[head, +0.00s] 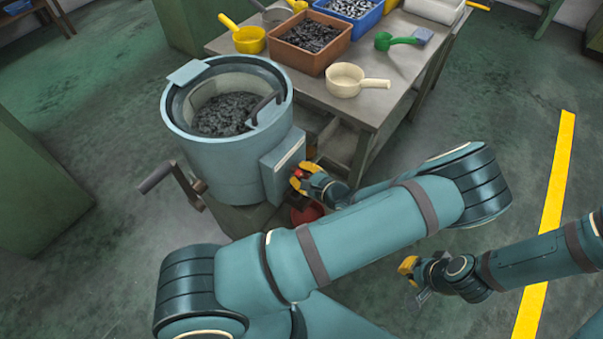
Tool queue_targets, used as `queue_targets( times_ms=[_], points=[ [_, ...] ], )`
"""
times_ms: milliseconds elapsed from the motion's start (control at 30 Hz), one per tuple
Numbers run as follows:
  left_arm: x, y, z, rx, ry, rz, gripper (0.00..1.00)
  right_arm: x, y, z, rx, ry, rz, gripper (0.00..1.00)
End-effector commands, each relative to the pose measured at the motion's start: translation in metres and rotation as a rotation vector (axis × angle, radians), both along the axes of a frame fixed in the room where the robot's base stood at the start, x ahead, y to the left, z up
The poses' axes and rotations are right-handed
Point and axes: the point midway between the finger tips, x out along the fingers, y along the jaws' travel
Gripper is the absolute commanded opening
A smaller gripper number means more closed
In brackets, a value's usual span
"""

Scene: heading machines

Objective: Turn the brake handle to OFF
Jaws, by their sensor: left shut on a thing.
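The heading machine's round blue-grey bowl (228,160) stands left of centre, holding a heap of dark small parts. A box (283,165) is fixed to its right side. The brake handle, seen as a red knob (299,173) beside this box, is mostly hidden by my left gripper (301,180). The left gripper's yellow fingers are shut on it. OFF markings are too small to read. My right gripper (409,272) hangs over the floor at the lower right, apart from the machine; its opening cannot be made out.
A grey-handled lever (157,177) sticks out left of the machine. A red round thing (307,213) sits low beside the machine. Floor at the right is clear.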

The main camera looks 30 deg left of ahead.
Motion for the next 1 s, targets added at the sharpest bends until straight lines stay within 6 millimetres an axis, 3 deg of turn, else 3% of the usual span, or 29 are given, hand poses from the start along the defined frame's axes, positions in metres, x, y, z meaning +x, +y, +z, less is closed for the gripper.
queue_targets(
  times_ms=[433, 1000],
  points=[
    [0.0, 0.001, 0.002, 0.008, 0.124, 0.003, 0.0, -0.003, 0.0, 0.014, 0.001, 0.006, 0.001, 0.0],
    [0.0, 0.001, 0.001, 0.046, 0.636, 0.005, 0.0, -0.008, 0.001, 0.042, 0.004, 0.019, 0.004, 0.0]
  ],
)
